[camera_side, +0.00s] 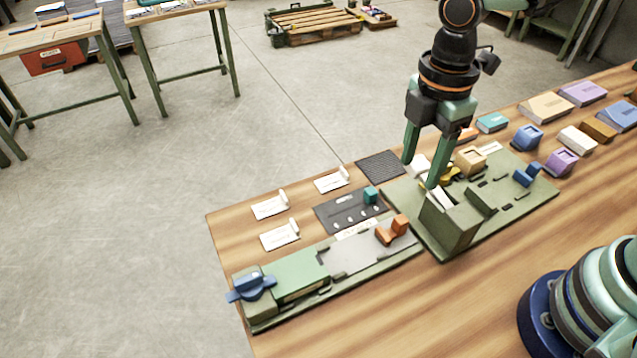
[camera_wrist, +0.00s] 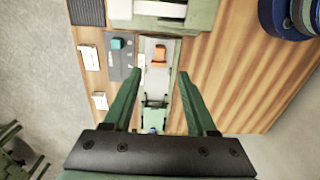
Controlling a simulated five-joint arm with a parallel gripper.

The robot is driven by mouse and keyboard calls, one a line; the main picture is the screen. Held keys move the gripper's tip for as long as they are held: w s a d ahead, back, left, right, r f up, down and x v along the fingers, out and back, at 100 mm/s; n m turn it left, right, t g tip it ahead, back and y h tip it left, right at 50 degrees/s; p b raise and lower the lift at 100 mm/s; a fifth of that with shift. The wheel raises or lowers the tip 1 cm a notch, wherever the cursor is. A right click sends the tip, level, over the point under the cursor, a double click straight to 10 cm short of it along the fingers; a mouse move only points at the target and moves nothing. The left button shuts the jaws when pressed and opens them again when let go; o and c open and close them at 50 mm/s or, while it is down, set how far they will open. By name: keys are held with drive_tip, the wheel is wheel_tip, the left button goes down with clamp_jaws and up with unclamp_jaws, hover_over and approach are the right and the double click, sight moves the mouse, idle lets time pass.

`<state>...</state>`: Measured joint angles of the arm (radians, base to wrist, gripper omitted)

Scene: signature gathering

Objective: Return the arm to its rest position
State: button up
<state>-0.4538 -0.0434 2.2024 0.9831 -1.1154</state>
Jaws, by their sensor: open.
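My gripper (camera_side: 420,172) hangs from the arm over the green fixture plate (camera_side: 520,200) on the wooden table. Its two green fingers are spread apart, with nothing seen held between them. One fingertip shows close to the upright green block (camera_side: 449,228), which has a white piece (camera_side: 441,198) in its top; I cannot tell whether they touch. In the wrist view, my gripper (camera_wrist: 160,73) is also open, with the long green and grey fixture (camera_wrist: 157,88) visible between the fingers. The orange block (camera_wrist: 159,54) sits on that fixture.
A blue-handled clamp (camera_side: 252,288) stands at the long fixture's left end. White cards (camera_side: 270,207) and a dark tray (camera_side: 350,210) lie at the table's left. Coloured blocks, including a purple one (camera_side: 562,161), crowd the right. Bare wood (camera_side: 440,300) is free in front.

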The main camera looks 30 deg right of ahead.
drive_tip(key=d+r+m+t, duration=0.5)
drive_tip(key=d+r+m, duration=0.4)
drive_tip(key=d+m, duration=0.5)
drive_tip(key=m, duration=0.4)
drive_tip(key=shift+t, duration=0.3)
